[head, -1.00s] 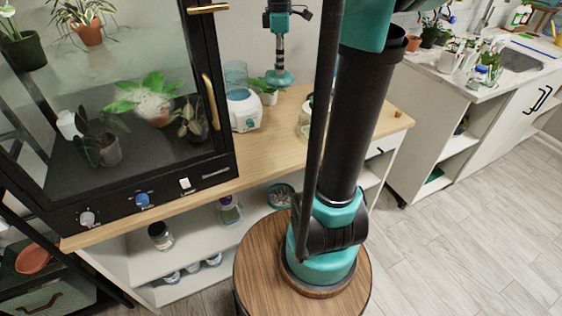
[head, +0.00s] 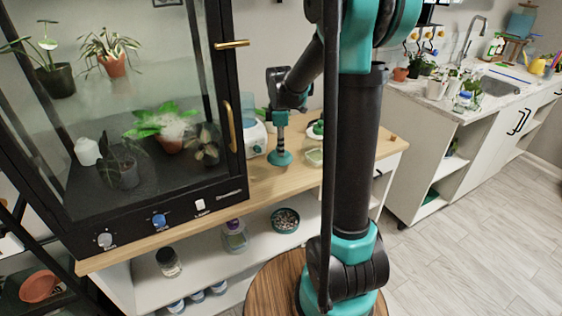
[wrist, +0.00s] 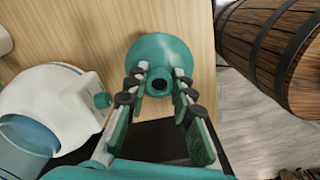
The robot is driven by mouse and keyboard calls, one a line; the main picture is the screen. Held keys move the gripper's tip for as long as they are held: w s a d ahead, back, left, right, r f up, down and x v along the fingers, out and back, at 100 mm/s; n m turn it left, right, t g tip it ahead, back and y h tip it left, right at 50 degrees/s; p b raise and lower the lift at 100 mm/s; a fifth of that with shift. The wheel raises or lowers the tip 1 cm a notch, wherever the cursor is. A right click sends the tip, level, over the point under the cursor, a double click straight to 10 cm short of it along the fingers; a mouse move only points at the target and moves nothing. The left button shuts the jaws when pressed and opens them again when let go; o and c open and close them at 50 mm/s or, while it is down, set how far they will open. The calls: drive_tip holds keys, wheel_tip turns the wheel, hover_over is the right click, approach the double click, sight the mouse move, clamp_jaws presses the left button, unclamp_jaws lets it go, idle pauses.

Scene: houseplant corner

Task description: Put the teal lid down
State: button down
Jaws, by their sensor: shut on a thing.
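The teal lid (head: 280,158) is a domed disc with a knob on top, close over the wooden counter (head: 262,176) in the head view. My gripper (head: 281,143) comes down on it from above. In the wrist view the lid (wrist: 160,52) shows between the fingers of my gripper (wrist: 158,84), which are shut on its knob with its dark round top. Wood lies all around the lid there. I cannot tell whether its rim touches the counter.
A white and blue dispenser (wrist: 52,108) with a teal knob stands close left of the lid; it also shows in the head view (head: 256,138). A glass plant cabinet (head: 150,110) fills the left. Bare counter lies in front of the lid.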

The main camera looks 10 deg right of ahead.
sight(281, 161)
drive_tip(key=shift+f, duration=3.15)
drive_tip(key=shift+f, duration=0.1)
drive_tip(key=c, duration=1.3)
unclamp_jaws()
wheel_tip(281, 161, up, 12)
drive_tip(key=shift+a, duration=0.1)
drive_tip(key=s+d+f+m+t, duration=0.2)
drive_tip(key=s+f+m, duration=0.3)
drive_tip(key=s+m, duration=0.3)
drive_tip(key=s+d+f+m+t, duration=0.2)
drive_tip(key=s+f+m, duration=0.4)
drive_tip(key=s, duration=0.8)
drive_tip(key=shift+f+m, duration=0.15)
drive_tip(key=shift+m, duration=0.95)
